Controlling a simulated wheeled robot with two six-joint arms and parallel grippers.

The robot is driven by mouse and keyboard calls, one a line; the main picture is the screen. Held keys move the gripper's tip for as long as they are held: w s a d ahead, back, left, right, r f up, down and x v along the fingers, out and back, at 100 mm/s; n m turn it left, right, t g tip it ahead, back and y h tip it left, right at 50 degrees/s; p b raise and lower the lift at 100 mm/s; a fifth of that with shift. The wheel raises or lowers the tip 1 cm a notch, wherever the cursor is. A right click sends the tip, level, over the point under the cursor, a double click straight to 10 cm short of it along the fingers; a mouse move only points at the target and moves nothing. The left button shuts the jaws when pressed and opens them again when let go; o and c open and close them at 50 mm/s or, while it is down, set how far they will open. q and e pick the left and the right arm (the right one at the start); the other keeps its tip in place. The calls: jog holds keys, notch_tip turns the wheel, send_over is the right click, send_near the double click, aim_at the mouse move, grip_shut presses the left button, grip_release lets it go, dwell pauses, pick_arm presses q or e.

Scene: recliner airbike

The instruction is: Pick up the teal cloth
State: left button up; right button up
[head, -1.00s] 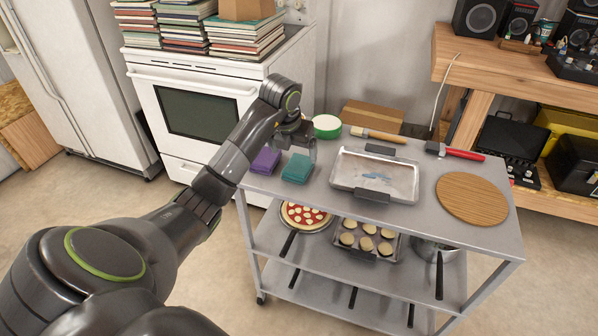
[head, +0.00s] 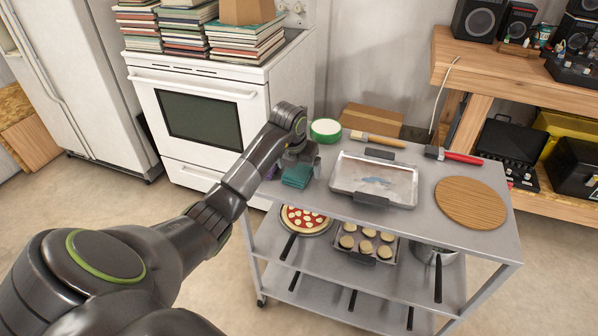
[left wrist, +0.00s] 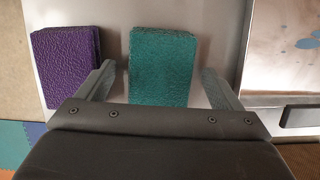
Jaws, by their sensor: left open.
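The teal cloth (head: 297,171) is a folded block lying on the left part of the grey cart's top (head: 300,196). It also shows in the left wrist view (left wrist: 162,65), between the two fingers. My left gripper (head: 299,163) is open over the cloth, with one finger at each side of it; the fingers look apart from the cloth. A purple cloth (left wrist: 66,65) lies left of the teal one, outside the left finger; in the head view my arm mostly hides it. My right gripper is not in view.
A metal tray (head: 378,178) with blue smears lies right of the cloth. A green-rimmed bowl (head: 325,129), a wooden-handled brush (head: 378,138), a red-handled tool (head: 455,155) and a round wooden board (head: 470,203) share the top. A white stove (head: 205,115) stands behind left.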

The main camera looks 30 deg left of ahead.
aim_at(298, 169)
pick_arm(q)
jog(key=shift+f, duration=0.25)
dwell(0.4)
jog(key=c, duration=1.1)
jog(key=shift+o, duration=0.2)
jog(key=shift+r, duration=0.55)
notch_tip(298, 169, up, 10)
jog(key=b, duration=0.1)
jog(key=shift+f, duration=0.25)
